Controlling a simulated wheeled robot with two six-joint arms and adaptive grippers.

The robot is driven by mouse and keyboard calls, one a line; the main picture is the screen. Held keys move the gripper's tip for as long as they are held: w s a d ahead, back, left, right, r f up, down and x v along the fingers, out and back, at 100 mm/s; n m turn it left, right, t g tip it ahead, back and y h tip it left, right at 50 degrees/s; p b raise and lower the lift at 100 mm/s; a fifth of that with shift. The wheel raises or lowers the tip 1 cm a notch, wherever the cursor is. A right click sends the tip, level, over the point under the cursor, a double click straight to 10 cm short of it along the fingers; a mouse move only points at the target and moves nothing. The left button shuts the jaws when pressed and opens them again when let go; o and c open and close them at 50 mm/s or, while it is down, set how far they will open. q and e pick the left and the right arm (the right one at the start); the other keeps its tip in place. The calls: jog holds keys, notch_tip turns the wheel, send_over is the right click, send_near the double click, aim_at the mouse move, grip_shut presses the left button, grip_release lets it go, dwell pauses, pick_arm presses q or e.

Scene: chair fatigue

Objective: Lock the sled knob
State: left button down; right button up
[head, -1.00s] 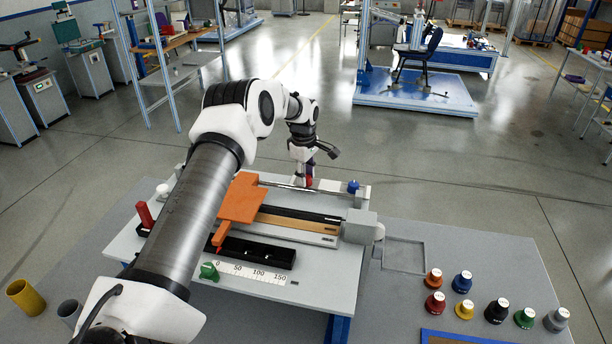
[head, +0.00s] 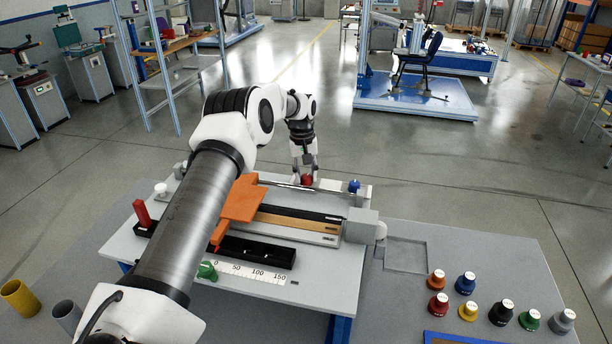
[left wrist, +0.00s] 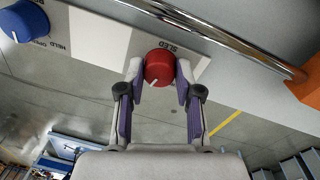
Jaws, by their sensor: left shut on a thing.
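The sled knob is a red round knob (left wrist: 160,67) with a white pointer line, beside the label "SLED" in the left wrist view. It also shows at the back edge of the bench fixture in the head view (head: 308,180). My left gripper (left wrist: 160,75) has its two fingers on either side of the red knob and is shut on it. In the head view my left gripper (head: 306,176) reaches down over the far edge of the fixture. The knob's pointer aims down and slightly left in the left wrist view. My right gripper is not in view.
A blue knob (left wrist: 24,22) sits on the same panel, beside a "HELD" label. A chrome rod (left wrist: 220,38) runs close by the red knob. An orange sled (head: 240,200) lies on the fixture. Several coloured knobs (head: 468,283) stand on the grey table at right.

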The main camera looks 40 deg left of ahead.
pick_arm(q)
jog(key=m, duration=0.5)
jog(key=shift+f+m+b, duration=0.3)
jog(key=shift+m+b, duration=0.05)
jog(key=shift+m, duration=0.05)
dwell(0.3)
jog(key=c, duration=0.9)
grip_release()
jog(key=shift+o, duration=0.7)
jog(key=shift+w, duration=0.15)
jog(key=shift+a, duration=0.1)
jog(key=shift+r, duration=0.1)
notch_tip(320, 180, up, 12)
jog(key=shift+a, duration=0.4)
